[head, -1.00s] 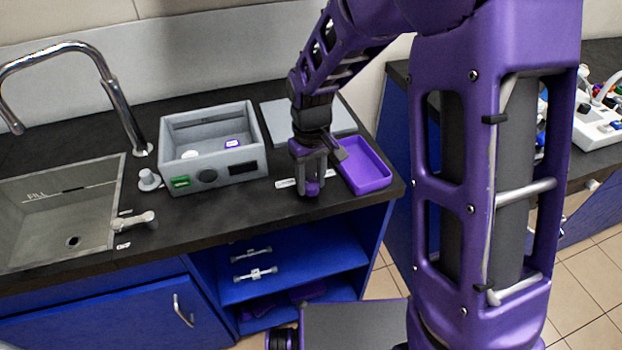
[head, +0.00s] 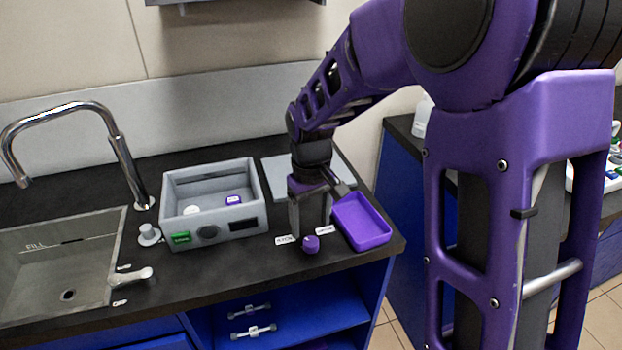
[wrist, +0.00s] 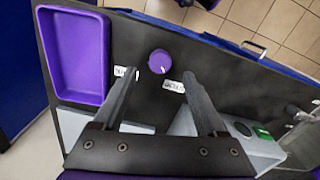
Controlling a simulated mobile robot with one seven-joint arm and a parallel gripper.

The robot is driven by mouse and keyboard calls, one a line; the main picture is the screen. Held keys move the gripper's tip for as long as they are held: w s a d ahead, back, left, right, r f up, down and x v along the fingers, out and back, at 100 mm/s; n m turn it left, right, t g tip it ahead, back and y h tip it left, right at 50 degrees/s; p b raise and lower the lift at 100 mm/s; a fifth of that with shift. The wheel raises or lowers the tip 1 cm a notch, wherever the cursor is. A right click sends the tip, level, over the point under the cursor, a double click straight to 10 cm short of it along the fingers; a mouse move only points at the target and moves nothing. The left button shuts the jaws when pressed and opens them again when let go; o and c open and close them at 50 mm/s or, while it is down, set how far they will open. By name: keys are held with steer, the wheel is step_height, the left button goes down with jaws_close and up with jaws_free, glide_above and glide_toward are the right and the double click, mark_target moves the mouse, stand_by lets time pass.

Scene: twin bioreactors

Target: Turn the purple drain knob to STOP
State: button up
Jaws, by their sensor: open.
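The purple drain knob (head: 310,244) is on the dark counter near its front edge, with a small white label on each side. The label text is too small to read surely. In the wrist view the knob (wrist: 160,61) shows a short white mark on its lower right, on the side toward the right label (wrist: 173,86). The left label (wrist: 125,73) is partly behind a finger. My gripper (head: 310,228) is just behind and above the knob. In the wrist view its fingers (wrist: 160,75) are open and empty, with the knob beyond the gap between their tips, apart from them.
A purple tray (head: 388,243) lies close to the right of my gripper. A grey box (head: 215,222) with a green display stands to the left, then a sink (head: 105,250) with a tall faucet. A flat grey plate (head: 277,178) lies behind the gripper.

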mark_target(311, 240)
step_height(311, 240, up, 12)
steer(key=p, duration=0.1)
steer(key=shift+w, duration=0.1)
stand_by(0.4)
